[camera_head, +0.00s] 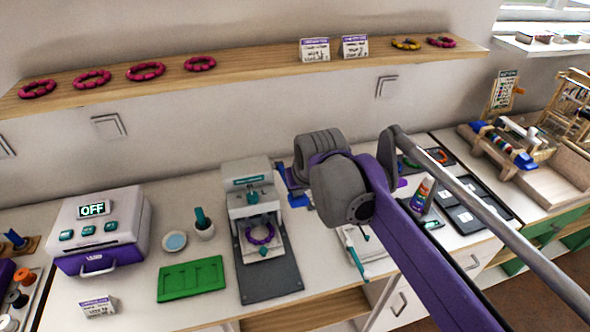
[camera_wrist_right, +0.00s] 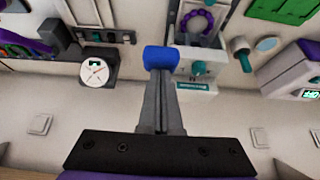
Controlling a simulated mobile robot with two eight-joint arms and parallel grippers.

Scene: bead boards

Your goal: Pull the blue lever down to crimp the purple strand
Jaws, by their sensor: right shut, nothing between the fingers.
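The white crimping press (camera_head: 247,183) stands on a dark base plate left of my right arm in the head view. The purple strand (camera_head: 260,234) lies as a ring at its front. It also shows at the top of the right wrist view (camera_wrist_right: 195,22). The blue lever's knob (camera_wrist_right: 161,57) is beside the press in the wrist view. My right gripper (camera_wrist_right: 160,78) is shut and empty, its fingertips right at the knob; I cannot tell if they touch. In the head view my wrist hides the fingers and most of the lever. My left gripper is out of view.
A green tray (camera_head: 190,279), a small cup (camera_head: 204,229) and a white machine with an OFF display (camera_head: 98,231) stand left of the press. A wooden shelf (camera_head: 240,82) with several bead rings hangs above. A glue bottle (camera_head: 422,194) stands right of my arm.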

